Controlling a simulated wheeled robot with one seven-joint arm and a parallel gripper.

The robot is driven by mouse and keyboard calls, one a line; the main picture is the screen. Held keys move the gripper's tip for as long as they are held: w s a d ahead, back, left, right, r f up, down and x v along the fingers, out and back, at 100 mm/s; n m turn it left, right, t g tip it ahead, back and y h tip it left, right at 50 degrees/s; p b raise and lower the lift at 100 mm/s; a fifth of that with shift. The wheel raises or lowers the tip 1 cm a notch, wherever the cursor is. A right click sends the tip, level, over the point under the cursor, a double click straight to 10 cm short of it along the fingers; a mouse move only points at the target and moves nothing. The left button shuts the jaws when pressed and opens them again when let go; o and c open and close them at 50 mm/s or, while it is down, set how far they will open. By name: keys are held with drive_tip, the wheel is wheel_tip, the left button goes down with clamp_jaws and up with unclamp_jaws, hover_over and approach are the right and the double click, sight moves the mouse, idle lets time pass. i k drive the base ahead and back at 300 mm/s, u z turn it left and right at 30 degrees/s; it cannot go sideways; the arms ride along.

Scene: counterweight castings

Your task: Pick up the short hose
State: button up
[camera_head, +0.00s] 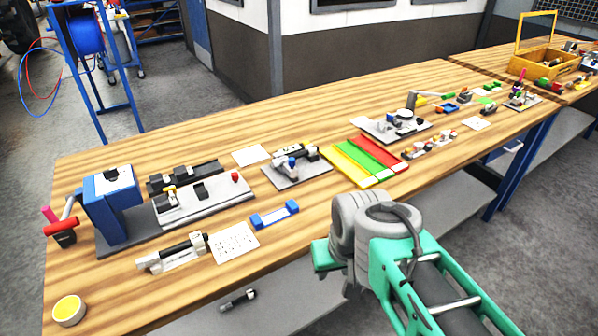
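I cannot single out the short hose with certainty. A short dark cylindrical piece (238,299) with a paler part lies low, below the bench's front edge. Another dark rod-like piece (176,250) rests in a white holder at the front left of the wooden bench (310,215). Both are too small to identify. My green and grey arm reaches in from the lower right, in front of the bench edge. Its gripper fingers do not show, so I cannot see what they hold.
A blue machine (113,205) with a red-handled lever stands at the bench's left. A yellow-topped round container (69,310) sits at the front left corner. Striped coloured panels (365,160) lie mid-bench. A yellow open box (543,70) stands far right. Bare wood lies between fixtures.

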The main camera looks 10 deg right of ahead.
sight(310, 151)
drive_tip(key=z, duration=0.45)
drive_tip(key=i, duration=0.55)
drive_tip(key=u, duration=1.35)
